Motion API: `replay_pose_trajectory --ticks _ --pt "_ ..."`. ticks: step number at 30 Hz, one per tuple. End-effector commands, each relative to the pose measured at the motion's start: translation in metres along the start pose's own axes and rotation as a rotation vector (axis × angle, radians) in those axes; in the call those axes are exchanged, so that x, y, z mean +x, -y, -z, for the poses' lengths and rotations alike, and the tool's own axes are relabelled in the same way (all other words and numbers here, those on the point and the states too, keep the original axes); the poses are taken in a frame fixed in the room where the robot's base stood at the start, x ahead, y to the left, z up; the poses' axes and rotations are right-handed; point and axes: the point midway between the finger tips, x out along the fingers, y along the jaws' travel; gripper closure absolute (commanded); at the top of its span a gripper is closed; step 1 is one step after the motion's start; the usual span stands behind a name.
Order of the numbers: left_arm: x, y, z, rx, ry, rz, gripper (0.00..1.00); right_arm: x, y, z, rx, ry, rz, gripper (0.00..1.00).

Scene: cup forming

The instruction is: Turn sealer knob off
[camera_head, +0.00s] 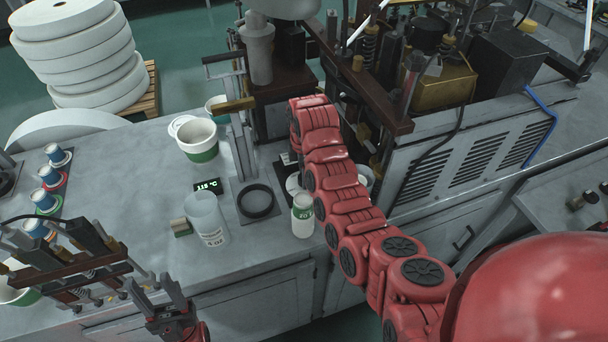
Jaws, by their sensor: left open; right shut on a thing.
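I cannot pick out the sealer knob. A small black display (207,186) with green digits and °C lies on the grey bench. My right arm reaches in from the lower right and across the bench front to the machine. Its gripper is hidden behind the red arm links, so what it holds does not show. My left gripper (155,290) is in the lower left, in front of the bench edge. Its fingers are apart with nothing between them.
On the bench (140,160) stand a white-and-green tub (197,140), a clear 4 oz cup (207,218), a small labelled container (302,215) and a black ring (255,201). Paper rolls (75,50) stand behind. A vented machine (455,165) is at right.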

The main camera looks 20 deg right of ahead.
Motion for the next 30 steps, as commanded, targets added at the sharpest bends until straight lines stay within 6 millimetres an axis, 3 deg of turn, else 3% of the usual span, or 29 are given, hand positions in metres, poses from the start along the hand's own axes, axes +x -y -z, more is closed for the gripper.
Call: replay_pose_trajectory --ticks 1,6,17,23,30 --pt "0.000 0.000 0.000 0.000 0.000 0.000 0.50 -0.001 -0.001 0.000 0.000 0.000 -0.004 0.50" --pt "0.000 0.000 0.000 0.000 0.000 0.000 0.50 -0.001 -0.001 0.000 0.000 0.000 -0.002 0.23" --pt "0.005 0.000 0.001 0.000 0.000 0.000 0.50 -0.007 0.000 0.000 0.001 -0.001 -0.001 0.23" --pt "0.028 0.001 0.005 0.000 0.000 0.000 0.50 -0.040 0.000 -0.001 0.001 -0.001 -0.002 0.23" --pt "0.031 0.002 0.005 0.000 0.000 0.000 0.50 -0.079 -0.002 -0.002 0.002 -0.001 -0.003 0.23"
